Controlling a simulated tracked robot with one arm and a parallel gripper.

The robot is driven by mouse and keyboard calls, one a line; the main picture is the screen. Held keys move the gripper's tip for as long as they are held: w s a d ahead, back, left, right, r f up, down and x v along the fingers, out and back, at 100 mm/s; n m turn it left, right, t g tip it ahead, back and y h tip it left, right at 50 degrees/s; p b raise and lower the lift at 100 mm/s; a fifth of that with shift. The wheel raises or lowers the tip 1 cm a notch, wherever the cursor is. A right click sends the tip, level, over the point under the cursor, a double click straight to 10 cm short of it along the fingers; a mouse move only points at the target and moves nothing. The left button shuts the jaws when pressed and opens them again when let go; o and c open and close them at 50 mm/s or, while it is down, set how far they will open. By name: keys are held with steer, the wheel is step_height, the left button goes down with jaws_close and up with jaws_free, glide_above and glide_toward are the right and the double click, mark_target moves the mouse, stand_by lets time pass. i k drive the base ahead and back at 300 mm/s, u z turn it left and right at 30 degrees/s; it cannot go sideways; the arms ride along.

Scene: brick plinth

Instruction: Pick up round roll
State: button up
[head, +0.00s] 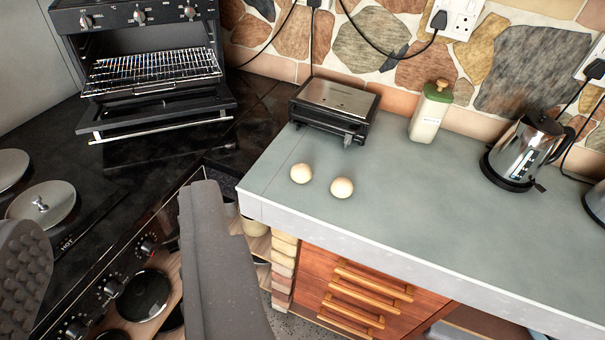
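Two small pale round rolls sit close together on the grey-green counter (420,215), near its left front corner. One roll (301,173) is a little farther back and to the left. The other roll (342,187) is nearer and to the right, with a small gap between them. My gripper (112,215) shows at the lower left, its two grey fingers wide apart with nothing held between them. It is left of both rolls and apart from them, in front of the black stove area.
A toaster-like metal appliance (335,105) stands behind the rolls. A green-lidded jar (430,112) and kettle (525,150) stand farther right. An open oven (150,75) and hotplates with a lidded pan (42,205) are left. Counter right of the rolls is clear.

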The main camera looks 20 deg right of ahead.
mark_target(301, 173)
steer(key=z, duration=0.05)
steer(key=k, duration=0.55)
steer(key=u, duration=0.3)
steer(key=i, duration=1.5)
steer(key=z, duration=0.55)
